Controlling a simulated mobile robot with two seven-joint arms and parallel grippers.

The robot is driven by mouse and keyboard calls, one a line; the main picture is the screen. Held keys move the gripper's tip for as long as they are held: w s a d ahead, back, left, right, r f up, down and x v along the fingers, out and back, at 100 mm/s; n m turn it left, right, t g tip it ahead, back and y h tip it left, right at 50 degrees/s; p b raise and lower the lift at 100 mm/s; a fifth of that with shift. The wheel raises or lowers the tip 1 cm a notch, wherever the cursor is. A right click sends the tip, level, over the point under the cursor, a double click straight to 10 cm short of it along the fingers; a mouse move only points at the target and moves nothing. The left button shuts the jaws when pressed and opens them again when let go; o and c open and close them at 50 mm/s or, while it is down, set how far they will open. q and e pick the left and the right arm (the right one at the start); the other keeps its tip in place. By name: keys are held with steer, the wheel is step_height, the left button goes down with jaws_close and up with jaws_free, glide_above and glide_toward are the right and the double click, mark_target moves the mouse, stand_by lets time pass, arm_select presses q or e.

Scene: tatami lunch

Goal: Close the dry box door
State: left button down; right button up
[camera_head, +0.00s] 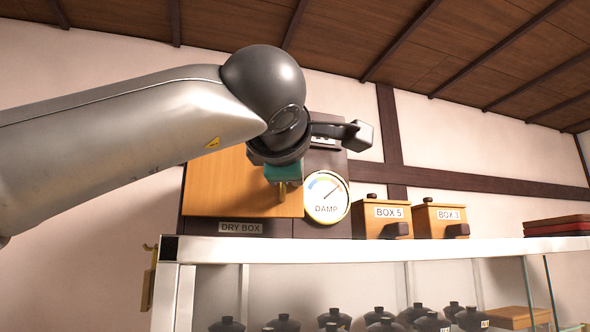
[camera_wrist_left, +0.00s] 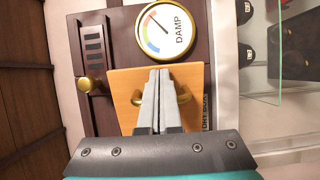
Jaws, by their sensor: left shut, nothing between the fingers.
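The dry box is a dark brown case on the shelf, with a DRY BOX label (camera_head: 240,228) under its orange wooden door (camera_head: 225,185). The door also shows in the left wrist view (camera_wrist_left: 195,80). In the head view my wrist covers the door's right part. My right gripper is out of view.
The DAMP gauge (camera_head: 326,197) is right of the door. BOX 5 (camera_head: 385,224) and BOX 3 (camera_head: 440,221) stand farther right on the white-edged shelf (camera_head: 330,250). Below, several dark lidded pots (camera_head: 383,318) stand behind glass.

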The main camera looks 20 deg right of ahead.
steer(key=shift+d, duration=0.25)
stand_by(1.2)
